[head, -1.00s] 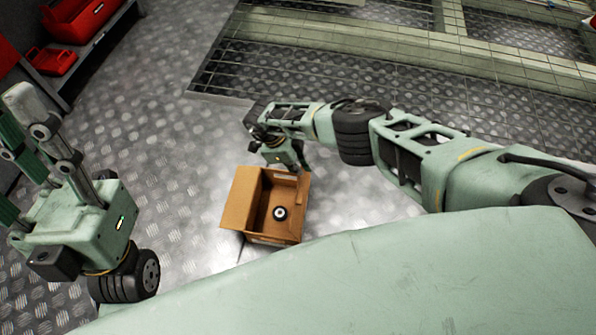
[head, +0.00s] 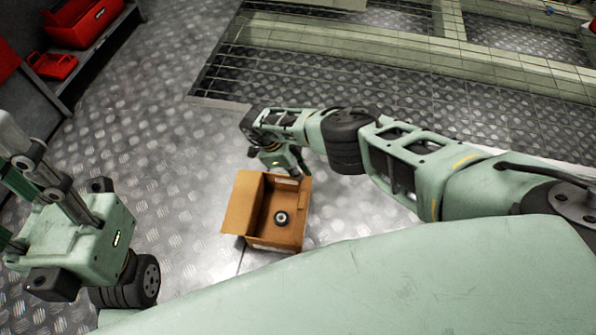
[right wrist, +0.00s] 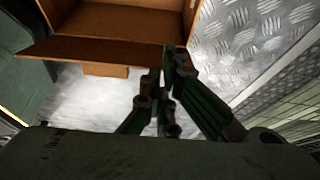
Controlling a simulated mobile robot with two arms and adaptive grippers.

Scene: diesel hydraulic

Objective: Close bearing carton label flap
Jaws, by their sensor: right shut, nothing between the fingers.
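The open brown bearing carton (head: 249,240) stands on the metal floor, with a dark round bearing (head: 281,217) inside. One flap (head: 243,203) stands open on its left side. A pale label patch shows at its far edge. My right gripper (head: 297,168) is shut and empty at the carton's far side, partly hidden by its own arm. In the right wrist view, the fingers (right wrist: 170,75) come close to the right end of a brown flap (right wrist: 90,49); I cannot tell whether they touch. My left gripper (head: 25,180) is at the left, its fingertips cut off by the frame.
Red bins (head: 82,22) sit on a dark shelf at the upper left. A grated area with pale green beams (head: 370,45) lies at the back. The patterned floor left of the carton is clear.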

